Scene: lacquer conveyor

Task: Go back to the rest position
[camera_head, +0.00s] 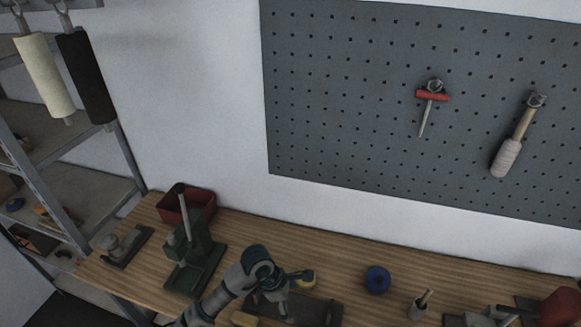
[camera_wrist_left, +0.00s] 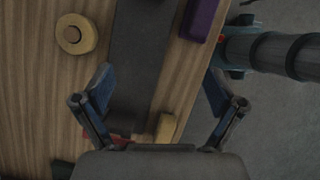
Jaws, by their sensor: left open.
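My left gripper shows in the head view (camera_head: 284,292), low in the middle, over the workbench (camera_head: 225,235). In the left wrist view its two blue fingers stand wide apart (camera_wrist_left: 166,105), with nothing held between them. Below them lie the bare dark strip (camera_wrist_left: 140,50) and a yellow block (camera_wrist_left: 166,127), apart from the fingertips as far as I can tell. A grey and teal arm part (camera_wrist_left: 270,52) enters the wrist view from the right. It looks like my other arm; its jaws cannot be made out.
A yellow roll (camera_wrist_left: 76,34) and a purple block (camera_wrist_left: 201,18) flank the strip. On the bench stand a green press (camera_head: 194,250), a red bin (camera_head: 172,210), a blue roll (camera_head: 377,280) and a small pot (camera_head: 418,308). A pegboard (camera_head: 350,90) hangs behind, shelves at left.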

